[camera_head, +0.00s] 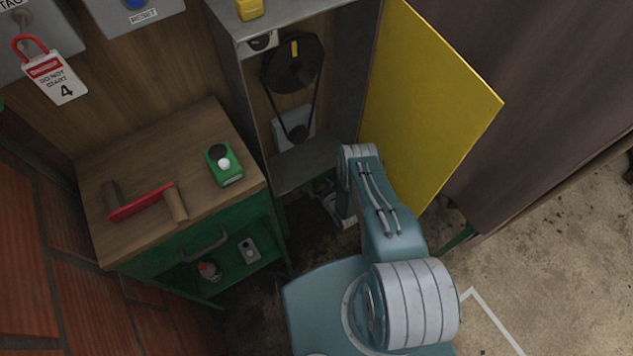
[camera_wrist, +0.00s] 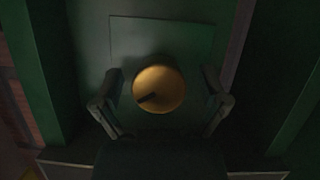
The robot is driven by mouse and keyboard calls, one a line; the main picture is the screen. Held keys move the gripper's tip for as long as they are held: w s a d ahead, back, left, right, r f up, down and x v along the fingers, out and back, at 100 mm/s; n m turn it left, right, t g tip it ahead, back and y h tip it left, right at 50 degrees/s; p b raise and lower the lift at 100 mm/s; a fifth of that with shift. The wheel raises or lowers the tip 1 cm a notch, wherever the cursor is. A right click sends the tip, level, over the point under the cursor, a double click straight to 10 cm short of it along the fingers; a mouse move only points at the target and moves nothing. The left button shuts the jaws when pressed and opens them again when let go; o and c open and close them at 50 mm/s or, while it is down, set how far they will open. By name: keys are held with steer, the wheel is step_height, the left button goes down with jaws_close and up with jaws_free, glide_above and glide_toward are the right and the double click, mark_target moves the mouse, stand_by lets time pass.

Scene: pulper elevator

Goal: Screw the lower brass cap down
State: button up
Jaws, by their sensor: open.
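The brass cap (camera_wrist: 158,89) shows in the wrist view as a round golden disc with a dark mark on its lower left. It sits on a dark green panel (camera_wrist: 190,35). My gripper (camera_wrist: 160,92) is open, with one finger to the left and one to the right of the cap. Gaps show between the fingers and the cap's edge, and I cannot tell the distance in depth. In the head view my gripper (camera_head: 324,198) reaches low under the grey cabinet, partly hidden in shadow. The cap cannot be made out in the head view.
An open yellow door (camera_head: 425,105) stands right of my arm. The grey cabinet (camera_head: 305,165) holds a belt and pulleys (camera_head: 293,65). A wooden-topped bench (camera_head: 120,235) at left carries a red-bladed tool (camera_head: 143,202) and a green device (camera_head: 224,166). Green uprights flank the cap in the wrist view.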

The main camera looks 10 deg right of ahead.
steer(key=shift+c, duration=0.3)
steer(key=c, duration=1.1)
steer(key=shift+d, duration=0.1)
steer(key=m+y, duration=0.2)
steer(key=m, duration=0.1)
steer(key=shift+m+g+y, duration=0.3)
steer(key=m+y, duration=0.2)
steer(key=m, duration=0.1)
steer(key=shift+w+r+m, duration=0.1)
steer(key=shift+m, duration=0.2)
